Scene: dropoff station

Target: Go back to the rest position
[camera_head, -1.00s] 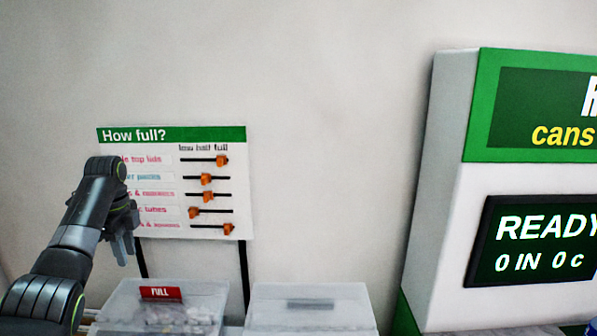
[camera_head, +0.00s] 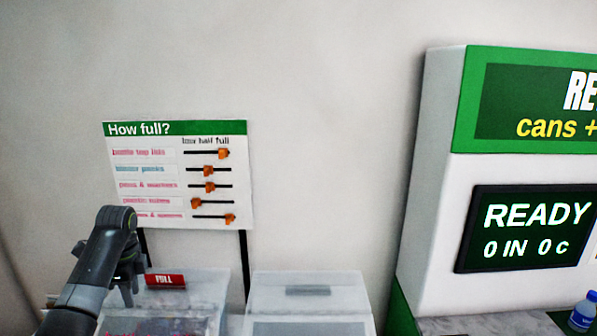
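My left arm comes in from the lower left, and its gripper (camera_head: 128,286) hangs in front of the left clear bin, below the board. Its fingers are small, dark and partly hidden by the wrist, so I cannot tell whether they are open or shut. My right gripper is out of view. The "How full?" board (camera_head: 178,175) stands on two black legs, with several orange sliders on black tracks. The top slider (camera_head: 224,153) and the bottom slider (camera_head: 230,218) sit toward the right, the others nearer the middle or left.
A clear bin with a red FULL tag (camera_head: 165,281) stands below the board. Another lidded bin (camera_head: 307,292) stands to its right. A return machine (camera_head: 440,190) with a screen (camera_head: 522,229) reading READY is at the right. A blue bottle (camera_head: 584,312) stands by it.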

